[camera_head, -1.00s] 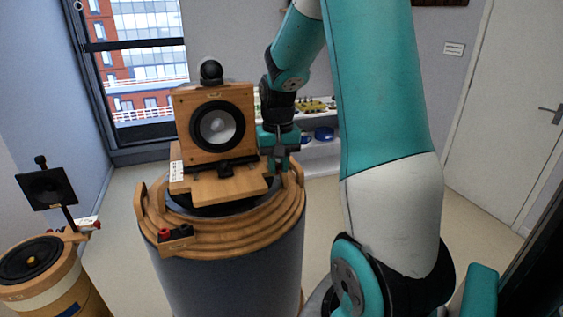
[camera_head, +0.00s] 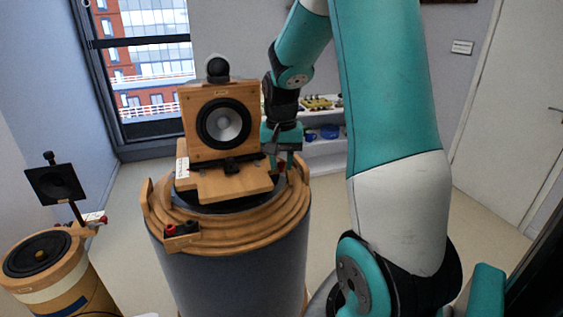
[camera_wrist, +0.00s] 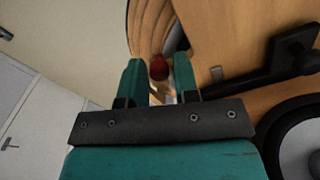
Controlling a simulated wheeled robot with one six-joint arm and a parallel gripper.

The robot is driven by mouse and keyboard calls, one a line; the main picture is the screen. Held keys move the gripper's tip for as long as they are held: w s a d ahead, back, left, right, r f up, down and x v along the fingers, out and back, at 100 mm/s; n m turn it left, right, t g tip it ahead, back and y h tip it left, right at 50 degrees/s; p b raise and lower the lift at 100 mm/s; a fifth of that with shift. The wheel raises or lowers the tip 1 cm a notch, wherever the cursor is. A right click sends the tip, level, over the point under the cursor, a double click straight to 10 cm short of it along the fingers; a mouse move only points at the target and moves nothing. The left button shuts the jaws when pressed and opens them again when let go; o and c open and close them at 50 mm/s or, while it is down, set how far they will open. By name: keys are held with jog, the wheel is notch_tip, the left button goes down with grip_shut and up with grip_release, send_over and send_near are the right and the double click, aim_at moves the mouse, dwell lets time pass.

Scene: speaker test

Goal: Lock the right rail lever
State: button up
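A red-tipped part (camera_wrist: 158,68), possibly the right rail lever's tip, sits between my fingertips in the wrist view. My gripper (camera_wrist: 157,72) is open, one teal finger on each side of it with small gaps. In the head view my gripper (camera_head: 281,163) points down at the right side of the wooden speaker (camera_head: 224,122), beside its wooden base plate (camera_head: 225,188). A little of the red part (camera_head: 281,168) shows near the fingers there. A black bracket with an arm (camera_wrist: 285,58) lies right of my fingers in the wrist view. The lever's lower end is hidden.
The speaker stands on a round drum (camera_head: 235,265) with stepped wooden rings (camera_head: 250,232). Red and black terminals (camera_head: 181,229) are at its front left. A smaller drum (camera_head: 45,257) with a black panel (camera_head: 55,184) stands at left. A white shelf (camera_head: 325,145) is behind.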

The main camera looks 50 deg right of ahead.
aim_at(281, 162)
jog(key=shift+o, duration=1)
jog(key=shift+a, duration=0.1)
notch_tip(281, 162, up, 17)
jog(key=b, duration=0.2)
jog(key=shift+r, duration=0.2)
jog(key=s+a+f+n+y+b, duration=0.1)
jog(key=a+f+n, duration=0.3)
jog(key=a, duration=0.5)
jog(key=s+a+f+n+b, duration=0.1)
jog(key=a+f+n, duration=0.3)
jog(key=a, duration=0.5)
jog(key=s+a+f+n+y, duration=0.1)
jog(key=s+a+f+n, duration=0.2)
jog(key=s+a, duration=0.3)
jog(key=s+a+f+n+y, duration=0.2)
jog(key=s+a+n, duration=0.4)
jog(key=a, duration=0.3)
jog(key=shift+s+a+f+b, duration=0.15)
jog(key=shift+s+f+b, duration=0.3)
jog(key=shift+s+f, duration=0.3)
